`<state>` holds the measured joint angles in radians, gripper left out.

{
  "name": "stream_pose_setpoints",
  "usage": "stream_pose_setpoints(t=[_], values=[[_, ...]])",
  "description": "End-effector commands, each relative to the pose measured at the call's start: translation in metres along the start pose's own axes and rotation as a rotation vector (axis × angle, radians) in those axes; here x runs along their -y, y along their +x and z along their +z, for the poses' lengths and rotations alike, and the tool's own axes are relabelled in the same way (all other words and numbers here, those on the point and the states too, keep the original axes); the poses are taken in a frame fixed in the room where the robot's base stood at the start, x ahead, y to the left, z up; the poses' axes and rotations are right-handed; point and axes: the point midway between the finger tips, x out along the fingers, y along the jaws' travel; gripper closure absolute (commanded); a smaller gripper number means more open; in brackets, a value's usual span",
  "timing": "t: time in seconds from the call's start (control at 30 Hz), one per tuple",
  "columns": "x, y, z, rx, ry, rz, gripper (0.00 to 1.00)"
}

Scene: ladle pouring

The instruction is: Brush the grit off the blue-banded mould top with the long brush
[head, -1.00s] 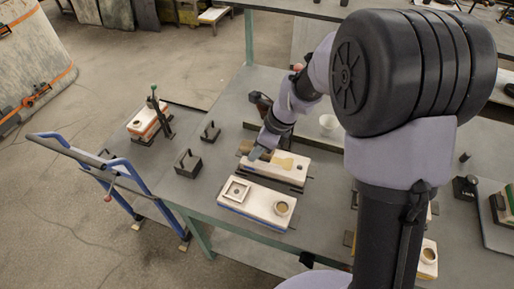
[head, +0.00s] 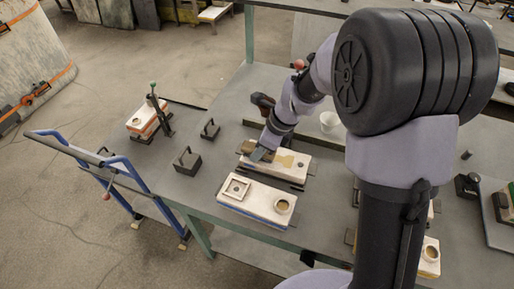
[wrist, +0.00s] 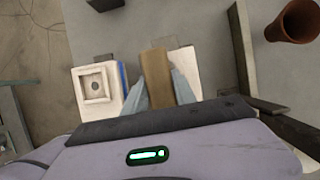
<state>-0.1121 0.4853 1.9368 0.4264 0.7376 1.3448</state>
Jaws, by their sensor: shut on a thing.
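My gripper (head: 262,153) is shut on a brown wooden block-like piece, seemingly the long brush (wrist: 157,80), at the far pale mould. In the wrist view the brush stands between the two grey fingers and its bristles are hidden. The blue-banded mould (head: 258,201) lies in front on the bench, with a square frame and a round cup on its white top; it also shows left of the brush in the wrist view (wrist: 91,112). The far mould (head: 301,171) carries a tan, grit-like patch (head: 287,161) just right of my gripper. Whether the brush touches that top I cannot tell.
Black weights (head: 187,161) stand left of the moulds. A clamped mould (head: 147,120) sits at the left, by a blue-handled trolley (head: 80,147). A white cup (head: 328,121) stands behind the far mould; a reddish-brown pot (wrist: 293,20) shows in the wrist view. Bare bench lies between weights and moulds.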

Motion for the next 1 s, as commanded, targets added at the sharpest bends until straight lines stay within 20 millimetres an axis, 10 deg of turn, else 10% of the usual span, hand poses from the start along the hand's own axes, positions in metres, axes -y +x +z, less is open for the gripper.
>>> stream_pose_setpoints(t=[0.47,1.0], values=[[0.000,-0.012,-0.033,0.000,0.000,-0.001,1.00],[0.001,0.006,0.004,0.000,0.001,-0.002,1.00]])
